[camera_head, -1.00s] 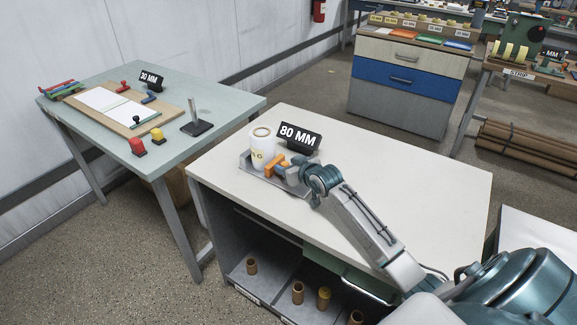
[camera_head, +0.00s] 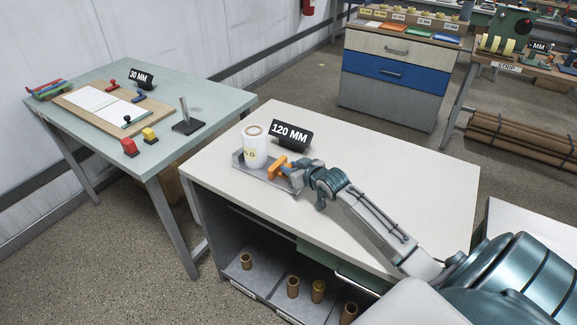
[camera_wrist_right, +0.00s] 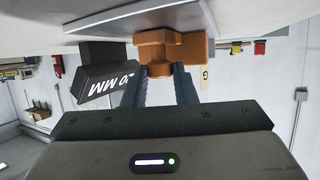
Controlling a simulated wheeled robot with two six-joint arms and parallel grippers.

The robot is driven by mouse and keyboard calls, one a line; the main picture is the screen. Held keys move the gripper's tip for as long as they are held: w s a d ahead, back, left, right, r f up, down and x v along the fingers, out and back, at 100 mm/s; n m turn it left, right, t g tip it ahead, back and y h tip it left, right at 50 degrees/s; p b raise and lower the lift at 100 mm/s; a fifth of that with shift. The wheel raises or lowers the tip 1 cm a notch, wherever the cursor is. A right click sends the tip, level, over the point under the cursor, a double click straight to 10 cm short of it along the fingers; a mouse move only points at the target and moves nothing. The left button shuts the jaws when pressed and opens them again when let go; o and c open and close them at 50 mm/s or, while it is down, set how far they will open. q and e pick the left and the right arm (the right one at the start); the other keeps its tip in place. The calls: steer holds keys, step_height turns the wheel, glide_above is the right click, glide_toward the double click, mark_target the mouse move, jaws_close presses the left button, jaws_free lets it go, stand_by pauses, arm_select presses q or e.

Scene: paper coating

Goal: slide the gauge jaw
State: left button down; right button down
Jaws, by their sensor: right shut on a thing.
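The orange gauge jaw (camera_head: 279,169) sits on a grey gauge plate (camera_head: 237,160) on the white-topped bench. A white roll (camera_head: 255,150) with a brown core stands upright on the plate, left of the jaw. A black sign (camera_head: 290,134) behind them reads 120 MM. My right gripper (camera_head: 292,170) reaches in from the right and is shut on the orange jaw. In the right wrist view, the orange jaw (camera_wrist_right: 172,48) is between the dark fingers (camera_wrist_right: 165,88), and part of the sign (camera_wrist_right: 108,84) shows at left. My left gripper is not in view.
The bench top (camera_head: 400,170) is clear to the right. Brown cores (camera_head: 293,287) stand on the shelf below. A green table (camera_head: 205,95) at left holds a board, stamps and a 30 MM sign. A drawer cabinet (camera_head: 395,85) stands behind.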

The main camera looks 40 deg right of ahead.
steer(key=c, duration=1.6)
jaws_free()
steer(key=shift+s+f, duration=0.1)
steer(key=shift+f, duration=0.05)
steer(key=o, duration=0.4)
steer(key=shift+s+d, duration=0.1)
steer(key=shift+d, duration=0.05)
steer(key=v, duration=0.9)
steer(key=shift+s+b, duration=0.1)
steer(key=shift+b, duration=0.2)
steer(key=shift+v, duration=0.9)
